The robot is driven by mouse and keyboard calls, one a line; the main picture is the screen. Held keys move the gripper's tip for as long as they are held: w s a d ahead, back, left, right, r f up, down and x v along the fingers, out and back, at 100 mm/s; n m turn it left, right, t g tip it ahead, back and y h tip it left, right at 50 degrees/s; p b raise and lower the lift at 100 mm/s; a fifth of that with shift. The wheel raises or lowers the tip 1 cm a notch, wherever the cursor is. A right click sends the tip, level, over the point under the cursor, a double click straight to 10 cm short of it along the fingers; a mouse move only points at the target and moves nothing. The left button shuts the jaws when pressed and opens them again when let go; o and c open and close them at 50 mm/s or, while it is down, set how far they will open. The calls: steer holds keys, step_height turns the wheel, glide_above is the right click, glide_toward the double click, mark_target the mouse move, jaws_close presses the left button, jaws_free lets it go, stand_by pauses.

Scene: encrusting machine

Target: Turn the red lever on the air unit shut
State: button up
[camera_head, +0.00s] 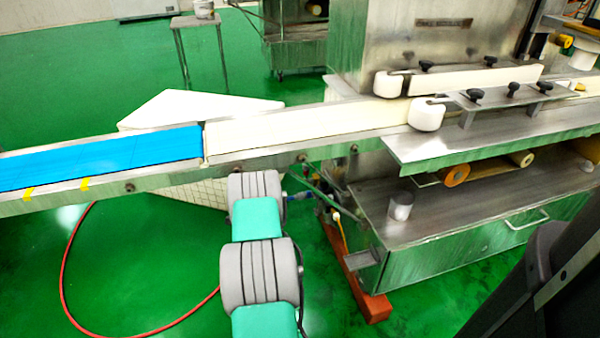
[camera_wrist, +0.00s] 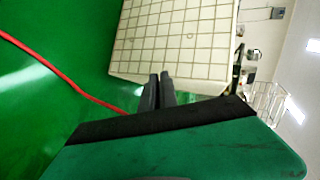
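My gripper (camera_wrist: 159,77) shows in the wrist view as two dark fingers close together, with nothing visible between them. In the head view my arm reaches toward the conveyor's near side, and the gripper itself is hidden. Small blue and dark fittings (camera_head: 322,198), possibly part of the air unit, show just right of my arm below the conveyor. The red lever cannot be made out in either view. In the wrist view the fingers point toward a white gridded panel and appear apart from it.
A conveyor with a blue belt (camera_head: 100,158) crosses above the green floor. The white gridded panel (camera_wrist: 180,45) stands beneath it. A red hose (camera_head: 65,265) curves over the floor and shows in the wrist view (camera_wrist: 55,68). The steel machine (camera_head: 450,225) stands at right.

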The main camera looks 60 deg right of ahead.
steer(key=s+d+m+h, duration=0.1)
steer(key=s+m, duration=0.3)
steer(key=s+d+r+m+t+p, duration=0.1)
steer(key=s+d+m, duration=0.1)
steer(key=s+m, duration=0.2)
steer(key=s+d+m+h, duration=0.1)
steer(key=s+m, duration=0.2)
steer(key=s, duration=0.1)
steer(key=shift+d+r+m+h, duration=0.15)
steer(key=shift+r+m+h, duration=0.15)
steer(key=shift+r+m, duration=0.1)
jaws_close()
steer(key=s+d+r+m+h, duration=0.1)
steer(key=s+r+m+h, duration=0.1)
steer(key=s+m, duration=0.35)
steer(key=s+d+r+m+h, duration=0.2)
steer(key=s+m, duration=0.3)
steer(key=s, duration=0.1)
steer(key=b, duration=0.3)
glide_toward(306, 170)
steer(key=shift+g, duration=0.4)
steer(key=x, duration=0.5)
steer(key=shift+w+d+r, duration=0.2)
steer(key=shift+w, duration=0.15)
steer(key=shift+w+d+r, duration=0.2)
steer(key=shift+w+d, duration=0.05)
steer(key=shift+d, duration=0.2)
steer(key=shift+d+b, duration=0.1)
steer(key=shift+b, duration=0.35)
